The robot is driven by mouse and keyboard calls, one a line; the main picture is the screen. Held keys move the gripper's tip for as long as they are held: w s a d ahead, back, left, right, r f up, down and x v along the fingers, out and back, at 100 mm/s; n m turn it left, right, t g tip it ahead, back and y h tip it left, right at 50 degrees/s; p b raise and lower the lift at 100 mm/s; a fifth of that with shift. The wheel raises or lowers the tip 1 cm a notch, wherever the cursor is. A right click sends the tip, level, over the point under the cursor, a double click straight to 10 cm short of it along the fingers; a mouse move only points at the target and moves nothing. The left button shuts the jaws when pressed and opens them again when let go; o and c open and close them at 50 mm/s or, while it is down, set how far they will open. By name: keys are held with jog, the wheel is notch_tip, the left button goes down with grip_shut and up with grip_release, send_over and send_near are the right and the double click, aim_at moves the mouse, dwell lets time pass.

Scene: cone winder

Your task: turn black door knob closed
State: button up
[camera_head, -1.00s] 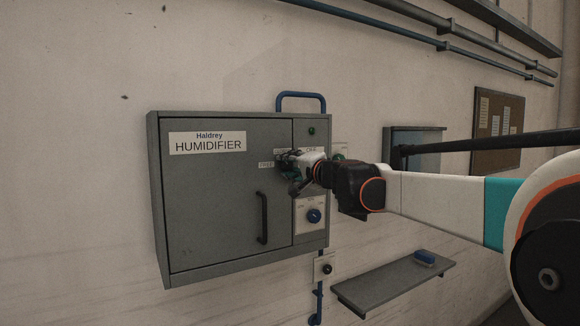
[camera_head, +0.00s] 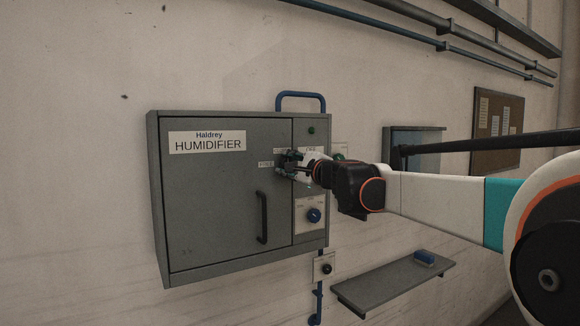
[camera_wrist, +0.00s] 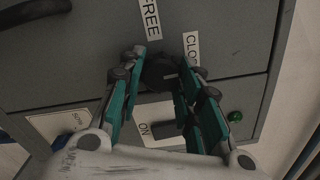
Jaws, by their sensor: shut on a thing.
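The black door knob (camera_wrist: 160,70) is a small dark round knob on the grey humidifier cabinet (camera_head: 212,240). In the wrist view it sits between the two green-padded fingers of my gripper (camera_wrist: 160,62), which is shut on it. A white FREE label (camera_wrist: 149,18) is above the knob, and a partly covered label starting CLO (camera_wrist: 191,48) is above right. A short pale mark shows on the knob's right side. In the head view my gripper (camera_head: 290,163) reaches the cabinet front from the right and hides the knob.
A black bar handle (camera_head: 262,217) is below left on the cabinet door. A shelf (camera_head: 385,287) with a blue item (camera_head: 425,257) is lower right.

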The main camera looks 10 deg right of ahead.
jog(key=shift+m, duration=0.3)
jog(key=o, duration=1)
jog(key=shift+f, duration=0.1)
jog(key=shift+o, duration=0.2)
jog(key=v, duration=1.2)
jog(key=shift+s, duration=0.15)
